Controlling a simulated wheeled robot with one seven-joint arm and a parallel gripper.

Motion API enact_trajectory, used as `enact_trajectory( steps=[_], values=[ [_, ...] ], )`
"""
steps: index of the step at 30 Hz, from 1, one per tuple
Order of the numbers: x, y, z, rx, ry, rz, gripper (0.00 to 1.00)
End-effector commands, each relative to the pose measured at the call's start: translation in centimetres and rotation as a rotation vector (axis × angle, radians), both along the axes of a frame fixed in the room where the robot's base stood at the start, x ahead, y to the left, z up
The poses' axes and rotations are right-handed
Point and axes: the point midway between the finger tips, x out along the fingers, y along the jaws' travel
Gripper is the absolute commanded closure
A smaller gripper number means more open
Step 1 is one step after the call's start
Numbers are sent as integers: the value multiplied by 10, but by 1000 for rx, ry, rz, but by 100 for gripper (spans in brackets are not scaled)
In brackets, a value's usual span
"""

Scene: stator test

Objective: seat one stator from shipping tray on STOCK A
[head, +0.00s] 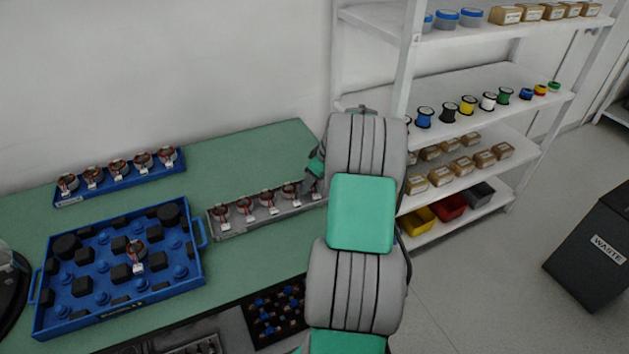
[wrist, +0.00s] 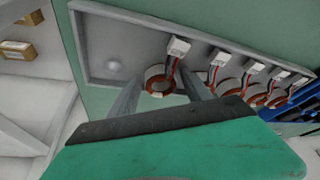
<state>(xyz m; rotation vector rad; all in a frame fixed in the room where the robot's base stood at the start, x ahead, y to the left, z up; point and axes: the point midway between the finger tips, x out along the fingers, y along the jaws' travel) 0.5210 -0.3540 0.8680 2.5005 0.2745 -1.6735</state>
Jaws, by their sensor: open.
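A grey rack (head: 262,222) holds a row of several copper-wound stators with white tags; I cannot read its label. In the wrist view, the rack (wrist: 92,38) has one bare round boss (wrist: 113,64) at its end. My gripper (wrist: 161,92) is open, with its fingers on either side of the end stator (wrist: 157,80), next to that boss. In the head view, my arm mostly hides the gripper at the rack's right end. The large blue shipping tray (head: 108,319) at left holds one visible stator (head: 136,251) among dark blocks and blue pegs.
A narrow blue rack (head: 120,185) with several stators stands at the back of the green table (head: 240,155). A dark crate (head: 277,312) sits at the front. White shelves (head: 505,85) with spools, boxes and bins stand right, and a WASTE bin (head: 595,250) beyond.

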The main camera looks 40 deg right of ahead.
Motion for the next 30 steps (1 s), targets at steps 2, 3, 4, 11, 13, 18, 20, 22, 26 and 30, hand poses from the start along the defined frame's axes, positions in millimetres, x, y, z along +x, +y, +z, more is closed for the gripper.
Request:
enact_trajectory(
  steps=[2,3,4,11,13,18,20,22,26,30],
  values=[
    [0,0,7,-1,-1,0,43],
    [0,0,10,-1,-1,0,43],
    [0,0,12,-1,-1,0,43],
    [0,0,25,-2,-1,0,43],
    [0,0,29,-2,-1,0,43],
    [0,0,39,-1,0,0,43],
    [0,0,42,-1,0,0,43],
    [0,0,45,-1,0,0,43],
    [0,0,46,0,0,0,43],
    [0,0,46,-1,0,0,41]
  ],
)
